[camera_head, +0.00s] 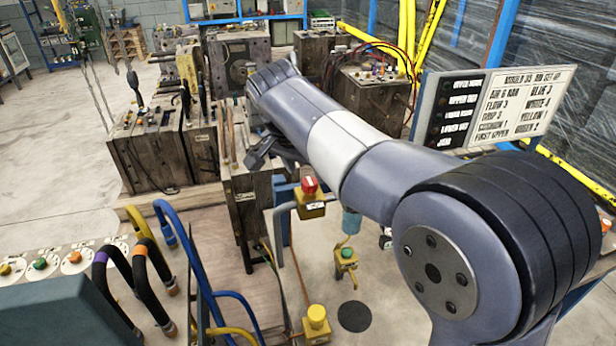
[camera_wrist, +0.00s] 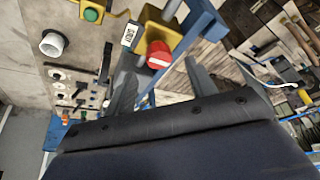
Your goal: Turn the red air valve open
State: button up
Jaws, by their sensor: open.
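The red air valve is a red round knob (camera_head: 310,185) on a yellow body (camera_head: 311,209), fixed to a grey-blue pipe stand near the middle of the head view. In the wrist view the red knob (camera_wrist: 159,55) shows a white bar across its face, and the yellow body (camera_wrist: 160,32) is behind it. My gripper (camera_head: 262,150) is up and left of the valve in the head view, partly hidden by my wrist. In the wrist view my gripper (camera_wrist: 160,72) is open, with its two grey fingers apart and the knob showing beyond and between the tips. No contact is visible.
A green knob on a yellow body (camera_head: 347,254) and a yellow knob (camera_head: 316,317) stand low nearby. Blue hoses (camera_head: 200,265) and dark hoses loop at left. Mould blocks (camera_head: 150,150) stand behind. A lettered sign board (camera_head: 490,108) is at right.

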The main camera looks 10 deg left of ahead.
aim_at(310, 182)
jog(key=shift+x, duration=2.05)
jog(key=shift+s, duration=0.1)
jog(key=shift+c, duration=0.3)
jog(key=c, duration=0.9)
